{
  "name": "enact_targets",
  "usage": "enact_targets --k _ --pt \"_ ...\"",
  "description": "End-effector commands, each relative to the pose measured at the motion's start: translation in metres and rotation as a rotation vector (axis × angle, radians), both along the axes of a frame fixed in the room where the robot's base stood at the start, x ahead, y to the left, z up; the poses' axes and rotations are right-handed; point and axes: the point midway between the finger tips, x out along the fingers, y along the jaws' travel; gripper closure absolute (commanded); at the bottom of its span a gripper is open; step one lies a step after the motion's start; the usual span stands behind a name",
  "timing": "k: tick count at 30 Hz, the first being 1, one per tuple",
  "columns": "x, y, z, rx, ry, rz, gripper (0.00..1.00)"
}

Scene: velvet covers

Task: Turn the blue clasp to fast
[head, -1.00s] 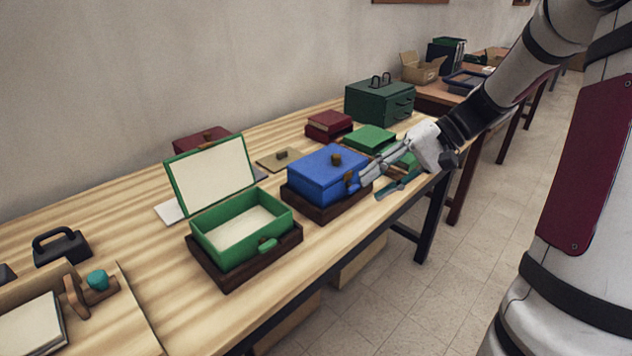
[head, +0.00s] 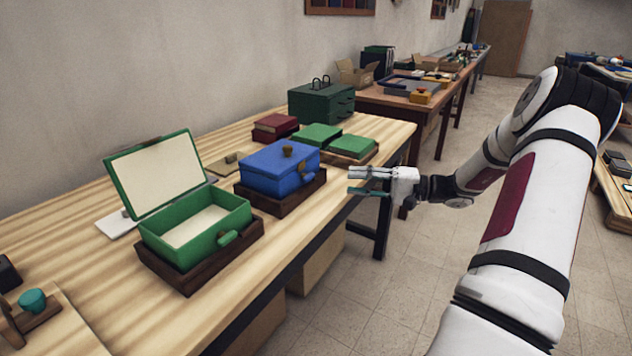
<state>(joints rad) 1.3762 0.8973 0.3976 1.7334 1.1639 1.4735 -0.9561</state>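The blue box (head: 270,178) sits closed on a dark wooden base on the table, with a brownish knob (head: 287,152) on its lid. The blue clasp (head: 307,174) is a small piece on the box's front face near its right corner; its exact angle is too small to tell. My gripper (head: 350,182) is to the right of the box, out past the table's front edge, pointing left towards it. Its pale upper finger and teal lower finger are apart, with nothing between them. It does not touch the clasp.
A green box (head: 200,228) with its lid raised stands left of the blue one. Two green flat boxes (head: 318,136), dark red books (head: 275,127) and a dark green case (head: 320,102) are behind. Floor (head: 400,280) in front of the table is clear.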

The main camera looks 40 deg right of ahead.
Motion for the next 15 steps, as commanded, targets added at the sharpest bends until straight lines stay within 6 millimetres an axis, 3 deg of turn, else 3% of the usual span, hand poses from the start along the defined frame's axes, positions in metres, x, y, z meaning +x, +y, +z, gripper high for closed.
enact_targets --k 9,15 --pt "0.047 0.044 -0.001 0.001 0.001 0.004 0.68" --pt "0.067 0.062 -0.001 -0.001 0.001 0.003 0.68"
